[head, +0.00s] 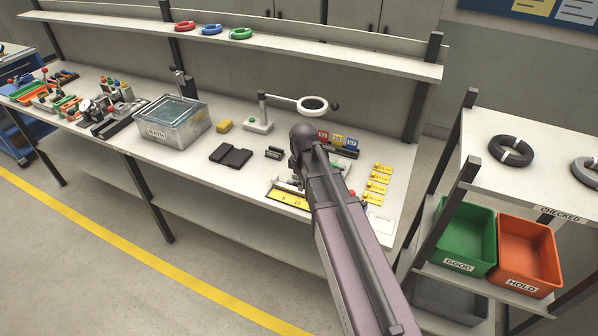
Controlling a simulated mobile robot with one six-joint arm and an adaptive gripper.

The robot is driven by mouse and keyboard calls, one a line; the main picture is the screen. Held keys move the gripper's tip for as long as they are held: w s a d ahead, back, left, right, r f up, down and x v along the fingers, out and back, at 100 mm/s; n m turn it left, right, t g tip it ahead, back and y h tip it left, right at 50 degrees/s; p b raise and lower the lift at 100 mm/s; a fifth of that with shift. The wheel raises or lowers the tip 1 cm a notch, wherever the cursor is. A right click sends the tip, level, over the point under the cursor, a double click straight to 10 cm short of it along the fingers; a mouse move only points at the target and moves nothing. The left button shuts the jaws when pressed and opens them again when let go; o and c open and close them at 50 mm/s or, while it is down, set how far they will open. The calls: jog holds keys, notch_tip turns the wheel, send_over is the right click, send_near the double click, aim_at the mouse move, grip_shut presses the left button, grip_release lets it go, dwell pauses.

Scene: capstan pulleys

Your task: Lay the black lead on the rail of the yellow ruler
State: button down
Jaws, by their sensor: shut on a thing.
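The yellow ruler (289,200) lies near the front edge of the white bench, with dark figures on its face. My arm crosses in front of its right end, and its rail is too small and too covered to make out. A black coil of lead (511,151) with a pale tie lies on the white shelf at the right, well apart from the ruler. I cannot tell whether it is the task's black lead. My arm reaches over the bench by the ruler. Its end hides my gripper's fingers and anything in them.
Yellow tags (379,177) lie right of my arm. A ring magnifier on a stand (312,105), a black case (230,155) and a metal bath (172,121) stand behind and left. Green (466,236) and orange bins (527,254) sit at right. Shelf posts rise behind the bench.

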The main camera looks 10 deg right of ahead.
jog(key=shift+w, duration=0.15)
jog(key=w, duration=0.4)
jog(key=shift+r+p, duration=0.4)
jog(key=shift+s, duration=0.1)
jog(key=shift+f, duration=0.1)
jog(key=shift+f+b, duration=2.15)
jog(key=shift+b, duration=0.1)
jog(key=shift+f+b, duration=0.75)
jog(key=shift+f, duration=0.05)
jog(key=c, duration=0.5)
grip_release()
jog(key=o, duration=0.3)
